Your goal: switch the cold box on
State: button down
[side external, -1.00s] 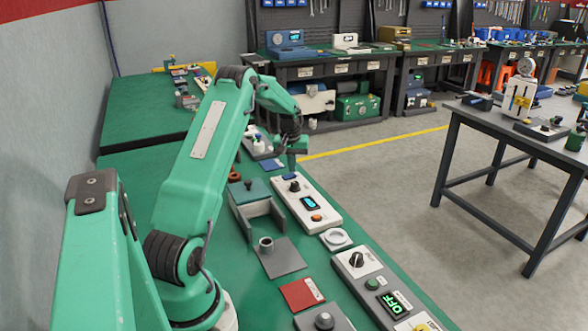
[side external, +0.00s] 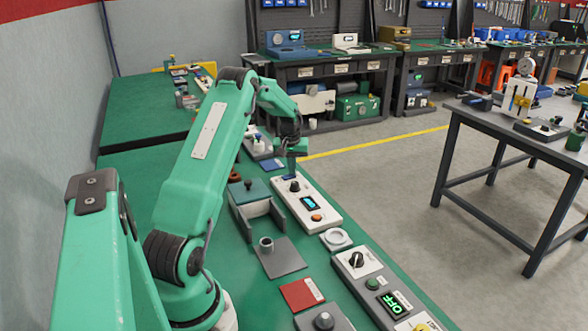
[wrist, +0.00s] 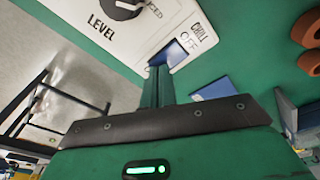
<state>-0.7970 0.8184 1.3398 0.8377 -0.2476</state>
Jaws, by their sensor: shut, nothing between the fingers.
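The cold box (side external: 326,222) is a white panel unit on the green bench, with a black knob, a lit blue display and an orange button. Its far end shows in the wrist view (wrist: 75,18), with the words LEVEL, CHILL and OFF. A blue switch (wrist: 175,54) sits in a recess beside the word OFF. My gripper (wrist: 158,72) is shut and empty, its tips at the near edge of this switch. I cannot tell whether they touch it. In the side view, my gripper (side external: 291,175) is low over the far end of the box and partly hides the switch.
A second panel (side external: 360,262) with a knob and a green OFF display stands nearer the camera. A grey open bracket (side external: 262,212) is left of the cold box. A blue pad (wrist: 215,88) lies beyond the box.

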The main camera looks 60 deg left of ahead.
jog(key=shift+f, duration=0.15)
jog(key=shift+r, duration=3.55)
